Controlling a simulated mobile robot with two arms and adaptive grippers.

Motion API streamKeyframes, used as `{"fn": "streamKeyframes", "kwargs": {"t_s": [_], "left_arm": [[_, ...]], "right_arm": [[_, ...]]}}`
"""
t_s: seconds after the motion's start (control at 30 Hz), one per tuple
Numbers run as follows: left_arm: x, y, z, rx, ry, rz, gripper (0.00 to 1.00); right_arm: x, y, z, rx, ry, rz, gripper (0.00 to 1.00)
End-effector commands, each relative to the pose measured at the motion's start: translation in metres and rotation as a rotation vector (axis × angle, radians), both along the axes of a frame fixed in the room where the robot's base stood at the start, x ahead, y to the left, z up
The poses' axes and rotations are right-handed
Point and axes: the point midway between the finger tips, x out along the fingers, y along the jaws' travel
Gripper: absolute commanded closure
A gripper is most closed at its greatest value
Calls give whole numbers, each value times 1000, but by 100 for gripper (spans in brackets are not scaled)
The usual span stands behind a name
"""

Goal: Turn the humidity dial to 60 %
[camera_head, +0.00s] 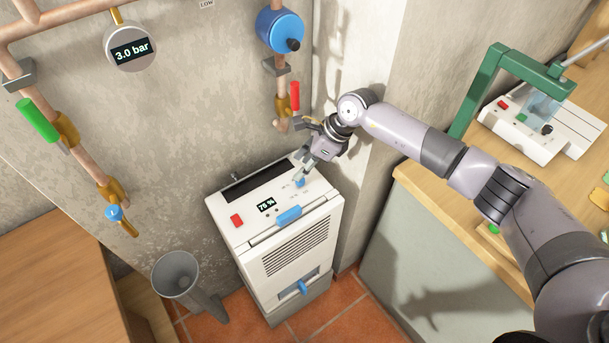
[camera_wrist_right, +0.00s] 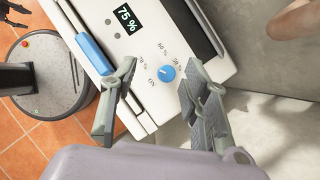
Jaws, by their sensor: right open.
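The white dehumidifier (camera_head: 287,214) stands on the floor against the wall, with a small display reading 75 % in the wrist view (camera_wrist_right: 124,17). Its blue humidity dial (camera_wrist_right: 166,72) has marks for ON, 70 %, 60 % and 50 % around it; I cannot make out its pointer. The dial also shows in the head view (camera_head: 300,182), partly covered by my right gripper (camera_head: 303,168). In the wrist view my right gripper (camera_wrist_right: 158,78) is open, its fingers on either side of the dial; contact is not clear. A dark fingered part at the top left edge looks like my left gripper (camera_wrist_right: 14,14), mostly cut off.
A red switch (camera_head: 237,221) and a blue handle (camera_head: 289,215) sit on the dehumidifier. Pipes with a gauge (camera_head: 131,48) and valves run along the wall. A wooden worktop (camera_head: 420,185) with a green-framed device is right.

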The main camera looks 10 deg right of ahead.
Motion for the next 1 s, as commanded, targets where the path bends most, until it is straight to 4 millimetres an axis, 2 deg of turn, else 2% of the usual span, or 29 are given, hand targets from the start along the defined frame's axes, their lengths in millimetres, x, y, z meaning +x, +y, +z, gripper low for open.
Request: {"fn": "streamKeyframes", "kwargs": {"t_s": [0.03,0.07,0.17,0.4,0.6,1.0], "left_arm": [[0,0,0,0,0,0,60],[0,0,0,0,0,0,60],[0,0,-4,0,0,0,60],[0,0,-29,0,0,0,60],[0,0,-44,0,0,0,60],[0,0,-46,0,0,0,60]], "right_arm": [[5,-16,-1,-62,-3,7,57],[6,-22,-2,-88,-1,11,57],[9,-31,-10,-130,2,17,57],[11,-18,-45,-127,4,18,57],[15,-8,-68,-126,3,16,57],[16,-4,-73,-125,2,16,57]]}}
